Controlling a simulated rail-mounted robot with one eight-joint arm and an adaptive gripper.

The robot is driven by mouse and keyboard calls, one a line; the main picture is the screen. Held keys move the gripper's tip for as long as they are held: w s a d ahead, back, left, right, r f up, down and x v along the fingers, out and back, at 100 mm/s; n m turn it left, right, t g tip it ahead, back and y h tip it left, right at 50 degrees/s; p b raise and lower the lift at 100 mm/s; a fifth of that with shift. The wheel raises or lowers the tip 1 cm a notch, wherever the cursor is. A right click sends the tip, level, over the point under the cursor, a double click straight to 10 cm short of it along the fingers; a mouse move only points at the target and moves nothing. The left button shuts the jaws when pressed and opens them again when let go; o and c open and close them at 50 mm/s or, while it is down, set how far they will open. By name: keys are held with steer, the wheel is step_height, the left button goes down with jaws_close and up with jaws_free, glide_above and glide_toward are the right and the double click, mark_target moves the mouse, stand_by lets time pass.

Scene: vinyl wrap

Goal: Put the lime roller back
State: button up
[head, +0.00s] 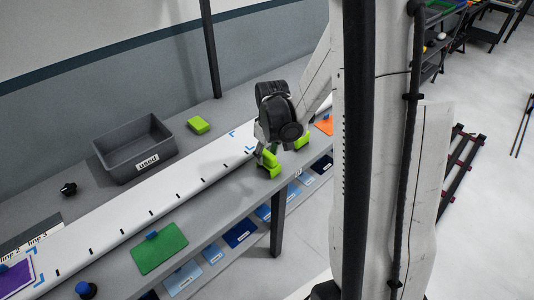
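My gripper (285,152) is over the front edge of the bench, with its two lime fingertips apart. I see nothing between them, though the dark gripper body hides part of the bench behind. A small lime block-like thing (199,125) lies on the bench to the right of the grey bin, behind the white strip. I cannot tell whether it is the lime roller; no clear roller shape shows. My gripper is apart from it, to its right and nearer the front.
A grey bin labelled "used" (113,155) stands behind the long white strip (125,222). A green sheet (160,248), a purple sheet (17,278), a black knob (68,189) and a blue-topped knob (86,290) lie on the bench. Blue sheets (240,232) sit on the shelf below.

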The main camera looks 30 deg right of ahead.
steer(key=shift+r+p, duration=0.4)
steer(key=shift+r, duration=0.45)
step_height(320, 180, up, 11)
steer(key=s, duration=0.2)
steer(key=s+a+r+m+t, duration=0.1)
steer(key=s+a+r+t, duration=0.2)
steer(key=s+a+r, duration=0.2)
steer(key=s+a+r+m+t, duration=0.1)
steer(key=s+a+r, duration=0.3)
steer(key=s+a, duration=0.5)
steer(key=shift+s+a+r+t, duration=0.15)
steer(key=shift+a+r+t, duration=0.3)
steer(key=shift+t, duration=0.45)
steer(key=shift+f, duration=0.15)
step_height(320, 180, down, 6)
steer(key=b, duration=0.5)
steer(key=shift+r+b, duration=0.2)
steer(key=shift+b, duration=0.1)
